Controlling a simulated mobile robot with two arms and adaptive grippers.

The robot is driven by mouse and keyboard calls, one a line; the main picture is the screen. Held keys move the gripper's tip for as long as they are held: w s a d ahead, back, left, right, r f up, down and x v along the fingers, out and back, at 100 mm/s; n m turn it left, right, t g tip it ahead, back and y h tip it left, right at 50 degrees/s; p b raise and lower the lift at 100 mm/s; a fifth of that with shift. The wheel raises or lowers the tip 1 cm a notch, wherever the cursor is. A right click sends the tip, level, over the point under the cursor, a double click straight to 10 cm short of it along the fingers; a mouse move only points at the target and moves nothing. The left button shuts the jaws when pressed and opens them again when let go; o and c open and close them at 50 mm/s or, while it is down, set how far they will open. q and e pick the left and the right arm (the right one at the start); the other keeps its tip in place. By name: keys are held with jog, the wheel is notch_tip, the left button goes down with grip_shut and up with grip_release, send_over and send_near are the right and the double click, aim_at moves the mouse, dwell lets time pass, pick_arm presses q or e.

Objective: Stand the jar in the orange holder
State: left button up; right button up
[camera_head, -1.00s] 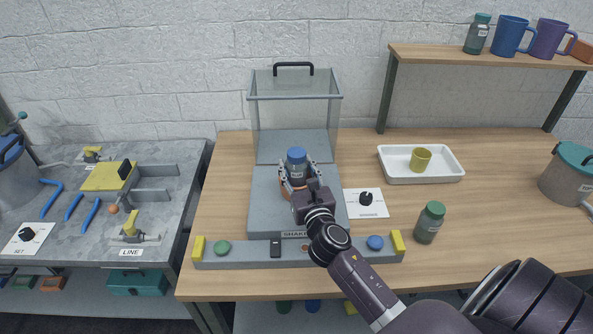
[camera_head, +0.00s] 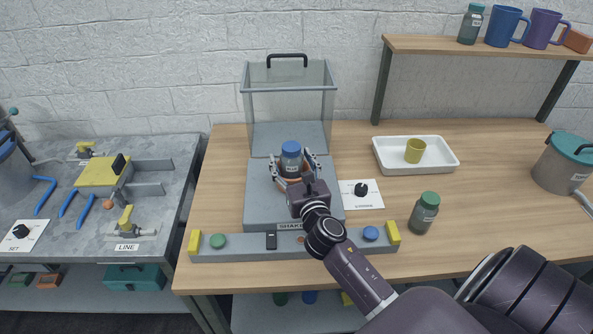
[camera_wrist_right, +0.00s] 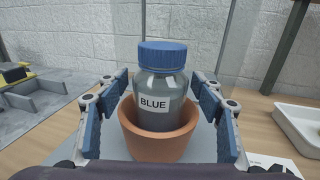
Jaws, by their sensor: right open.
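The jar (camera_head: 291,157) is grey with a blue lid. It also shows in the right wrist view (camera_wrist_right: 162,88), with a label reading BLUE. It stands upright inside the orange holder (camera_wrist_right: 160,148), a round cup on the grey shaker platform; the holder is mostly hidden in the head view. My right gripper (camera_head: 296,172) is open, with its fingers on either side of the jar. In the wrist view there are gaps between the blue finger pads and the jar. My left gripper is not in view.
A clear guard box with a black handle (camera_head: 287,57) stands behind the platform. A green-lidded jar (camera_head: 424,213) stands to the right. A white tray (camera_head: 440,168) holds a yellow cup (camera_head: 415,150). A dial card (camera_head: 360,202) lies beside the platform. Free tabletop lies further right.

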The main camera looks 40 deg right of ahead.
jog(key=b+v, duration=0.2)
jog(key=v, duration=0.9)
jog(key=shift+f, duration=0.1)
jog(key=shift+s+a, duration=0.1)
jog(key=shift+s, duration=0.35)
